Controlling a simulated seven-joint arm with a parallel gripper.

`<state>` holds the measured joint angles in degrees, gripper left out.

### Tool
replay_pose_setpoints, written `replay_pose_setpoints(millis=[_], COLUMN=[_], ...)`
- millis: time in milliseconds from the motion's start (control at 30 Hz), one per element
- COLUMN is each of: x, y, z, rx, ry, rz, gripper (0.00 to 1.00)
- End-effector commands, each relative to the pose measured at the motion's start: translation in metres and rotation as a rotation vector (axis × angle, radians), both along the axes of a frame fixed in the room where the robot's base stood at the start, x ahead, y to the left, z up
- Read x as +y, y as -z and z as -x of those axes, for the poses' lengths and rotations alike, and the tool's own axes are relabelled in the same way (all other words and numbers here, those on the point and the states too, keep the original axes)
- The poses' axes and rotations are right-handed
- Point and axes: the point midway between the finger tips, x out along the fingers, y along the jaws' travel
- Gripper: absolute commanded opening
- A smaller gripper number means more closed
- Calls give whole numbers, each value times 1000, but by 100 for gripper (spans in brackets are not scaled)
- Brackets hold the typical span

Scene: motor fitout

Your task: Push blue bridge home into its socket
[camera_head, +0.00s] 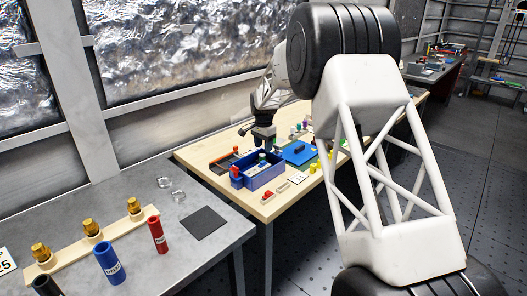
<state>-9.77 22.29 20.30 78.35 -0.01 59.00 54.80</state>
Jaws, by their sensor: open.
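The blue bridge cannot be picked out for certain. A small dark blue piece (299,149) on a flat blue board (305,158) may be it. I cannot tell whether it sits in a socket. My gripper (267,147) is small in view, pointing down, with its jaws open, over or just behind a blue open box (258,178) on the wooden table. It appears left of the blue board. What lies between its fingertips is too small to make out.
Several small coloured parts stand around the box and board on the wooden table (222,190). A grey table (200,262) in front holds a red cylinder (158,236), a blue cylinder (108,263) and brass fittings (92,229). My arm hides the table's right part.

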Motion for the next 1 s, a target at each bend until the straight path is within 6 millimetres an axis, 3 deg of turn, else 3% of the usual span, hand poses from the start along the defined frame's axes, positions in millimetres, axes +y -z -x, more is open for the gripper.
replay_pose_setpoints(millis=[800,1000], x=[0,-5], y=[-2,-12], z=[0,8], rx=[0,-4], ry=[0,-12], rz=[0,0], gripper=[48,48])
